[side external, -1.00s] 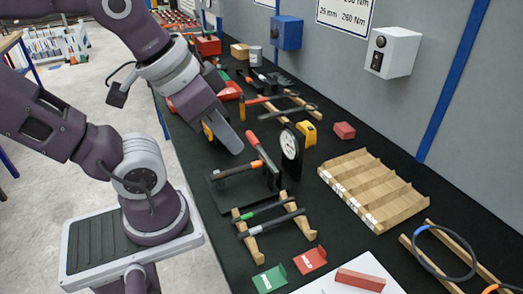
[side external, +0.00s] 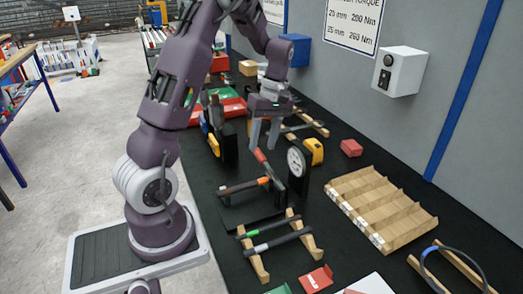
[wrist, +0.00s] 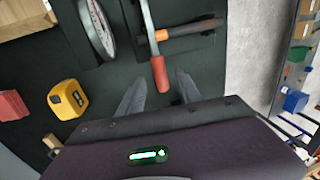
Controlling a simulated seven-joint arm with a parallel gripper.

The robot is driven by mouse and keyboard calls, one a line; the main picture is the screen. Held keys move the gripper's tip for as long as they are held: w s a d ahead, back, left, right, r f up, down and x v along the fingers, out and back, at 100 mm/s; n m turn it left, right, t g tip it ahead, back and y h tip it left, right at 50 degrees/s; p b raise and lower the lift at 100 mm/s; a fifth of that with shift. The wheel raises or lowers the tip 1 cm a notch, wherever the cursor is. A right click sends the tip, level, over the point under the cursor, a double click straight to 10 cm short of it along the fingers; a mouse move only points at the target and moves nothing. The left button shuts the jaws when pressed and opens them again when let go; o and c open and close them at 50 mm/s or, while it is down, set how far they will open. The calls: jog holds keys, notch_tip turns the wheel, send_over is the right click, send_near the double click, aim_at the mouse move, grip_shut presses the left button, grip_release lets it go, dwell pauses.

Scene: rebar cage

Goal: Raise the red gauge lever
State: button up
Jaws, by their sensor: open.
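The red-gripped lever (side external: 260,156) stands tilted up at the gauge stand, beside the round white dial (side external: 296,161). In the wrist view its red grip (wrist: 159,75) and grey shaft show centrally, crossing a dark bar with an orange band (wrist: 162,35). My gripper (side external: 263,147) is open and points down just above the lever's red end. In the wrist view the two fingers (wrist: 158,92) lie either side of the line of the grip, near its lower end. I see no contact with the lever.
The dial (wrist: 97,27) and a yellow tape measure (wrist: 68,99) lie left of the fingers in the wrist view. A wooden rack with dark bars (side external: 275,240) stands in front, and a slotted wooden tray (side external: 385,210) to the right. A red block (side external: 351,148) sits behind.

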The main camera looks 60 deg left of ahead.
aim_at(261, 153)
jog(key=shift+s+f, duration=0.15)
jog(key=shift+f, duration=0.65)
jog(key=shift+s+f, duration=0.15)
jog(key=shift+f, duration=0.6)
jog(key=shift+d, duration=0.1)
grip_shut()
